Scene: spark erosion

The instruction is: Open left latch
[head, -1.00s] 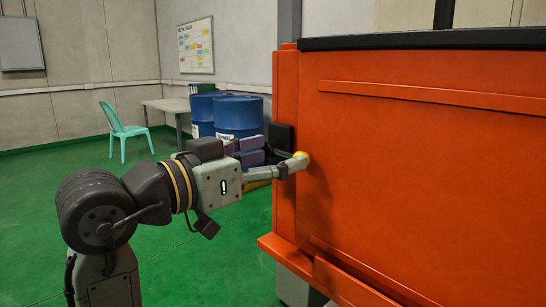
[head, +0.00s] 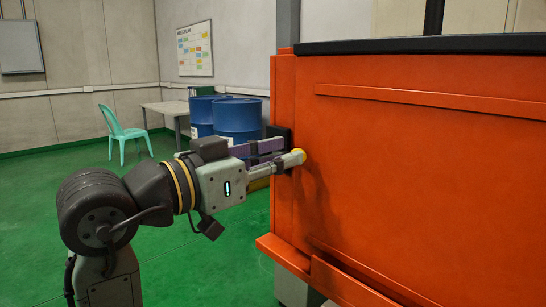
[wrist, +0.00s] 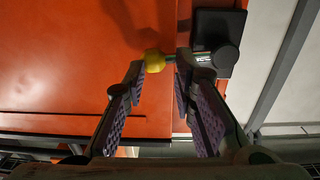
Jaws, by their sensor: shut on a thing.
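The left latch shows as a yellow knob (head: 300,155) at the left edge of the orange machine, beside a dark plate (head: 282,130). In the wrist view the yellow knob (wrist: 154,61) ends a short green stem, and the black plate (wrist: 215,30) with a round dark boss is to its right. My gripper (head: 291,157) reaches the latch from the left. In the wrist view its two fingers (wrist: 160,69) stand either side of the stem, just behind the knob, shut on the latch. The exact contact is partly hidden by the fingertips.
The orange machine wall (head: 420,180) fills the right side, with a ledge (head: 330,277) jutting out low. Blue drums (head: 238,120), a table (head: 165,108) and a green chair (head: 124,130) stand farther back. The green floor left of the machine is open.

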